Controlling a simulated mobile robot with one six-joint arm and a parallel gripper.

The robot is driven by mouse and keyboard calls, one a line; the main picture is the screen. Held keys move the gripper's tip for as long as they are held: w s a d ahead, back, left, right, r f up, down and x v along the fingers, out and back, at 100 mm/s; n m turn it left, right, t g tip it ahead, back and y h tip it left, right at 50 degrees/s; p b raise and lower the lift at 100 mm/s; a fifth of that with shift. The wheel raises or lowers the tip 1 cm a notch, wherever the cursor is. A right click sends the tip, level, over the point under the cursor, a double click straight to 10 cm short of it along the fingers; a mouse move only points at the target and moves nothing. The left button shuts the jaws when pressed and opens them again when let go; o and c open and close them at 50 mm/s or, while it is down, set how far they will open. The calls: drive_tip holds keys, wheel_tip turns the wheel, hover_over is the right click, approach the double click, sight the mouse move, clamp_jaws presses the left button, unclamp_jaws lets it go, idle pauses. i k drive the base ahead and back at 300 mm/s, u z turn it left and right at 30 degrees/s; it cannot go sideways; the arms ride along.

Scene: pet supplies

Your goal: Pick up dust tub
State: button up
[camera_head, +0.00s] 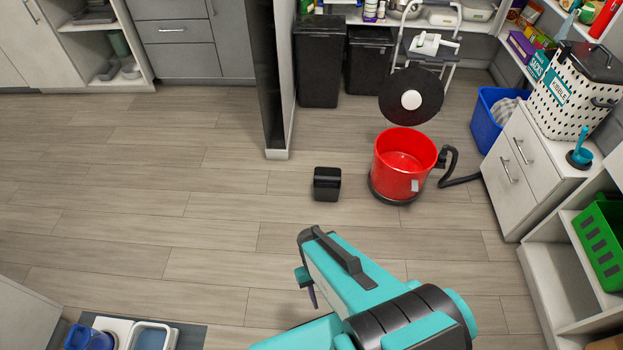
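A red round tub (398,165), which looks like the dust tub, stands upright on the wood floor right of centre. Its top is open and its inside looks empty. A black hose (460,182) shows at its right side, and a dark base is under it. A black round lid (427,88) with a white centre is tilted behind the tub, off its rim. My teal and black arm reaches in from the bottom. My gripper (308,287) shows only in part at the arm's left side, nearer the camera than the tub and apart from it. Its fingers are mostly hidden.
A small black box (327,184) stands on the floor left of the tub. A wall end (277,130) and black bins (320,65) are behind. A blue bin (490,120) and white drawers (520,165) are at right. The floor at left is clear.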

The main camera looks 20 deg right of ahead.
sight(327, 185)
drive_tip(key=u, duration=0.5)
drive_tip(key=i, duration=0.85)
drive_tip(key=u, duration=0.55)
drive_tip(key=i, duration=0.7)
drive_tip(key=u, duration=0.3)
